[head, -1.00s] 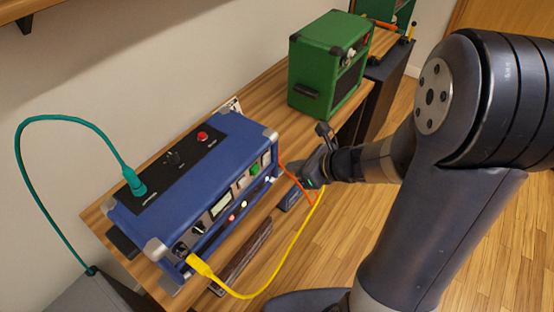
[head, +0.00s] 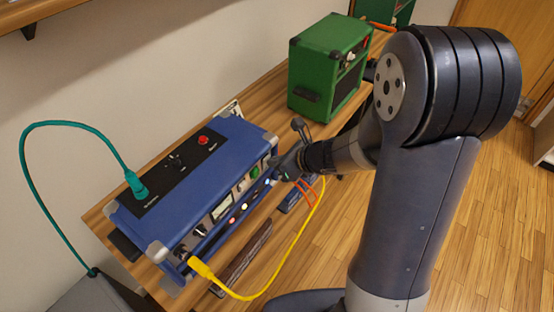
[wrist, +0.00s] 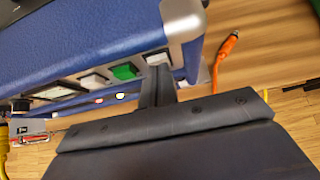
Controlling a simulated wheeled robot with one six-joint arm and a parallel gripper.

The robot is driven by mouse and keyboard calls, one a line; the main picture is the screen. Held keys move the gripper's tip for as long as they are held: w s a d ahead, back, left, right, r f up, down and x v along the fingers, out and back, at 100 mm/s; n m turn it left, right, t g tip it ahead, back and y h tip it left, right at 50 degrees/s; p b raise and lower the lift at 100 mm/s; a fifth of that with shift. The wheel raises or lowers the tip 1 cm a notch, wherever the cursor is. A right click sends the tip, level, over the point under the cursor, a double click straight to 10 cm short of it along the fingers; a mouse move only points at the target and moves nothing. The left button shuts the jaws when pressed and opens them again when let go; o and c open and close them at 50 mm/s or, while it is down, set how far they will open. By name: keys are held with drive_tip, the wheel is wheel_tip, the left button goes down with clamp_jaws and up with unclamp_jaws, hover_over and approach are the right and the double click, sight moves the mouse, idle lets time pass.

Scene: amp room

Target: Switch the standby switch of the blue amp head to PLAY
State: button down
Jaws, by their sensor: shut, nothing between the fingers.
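The blue amp head (head: 235,165) stands on the wooden bench, with its front panel facing right and toward me. In the wrist view the front of the blue amp head (wrist: 75,45) shows a white rocker switch (wrist: 157,58) at the right corner, a green rocker (wrist: 123,72) and another white rocker (wrist: 93,80). I cannot read their labels. My gripper (head: 275,174) is at the right end of the front panel. In the wrist view my gripper (wrist: 157,80) is shut and empty, its tips just below the corner white rocker; I cannot tell if they touch.
A yellow cable (head: 285,275) is plugged into the amp's near front corner. An orange cable (wrist: 226,60) lies by the right corner, close to my gripper. A teal cable (head: 70,123) enters the top panel. A green amp (head: 312,70) stands farther back on the bench.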

drive_tip(key=shift+w+a+r, duration=0.1)
drive_tip(key=shift+a, duration=0.05)
drive_tip(key=shift+r+p, duration=0.1)
drive_tip(key=shift+p, duration=0.2)
drive_tip(key=shift+r+p, duration=0.6)
drive_tip(key=shift+r, duration=0.1)
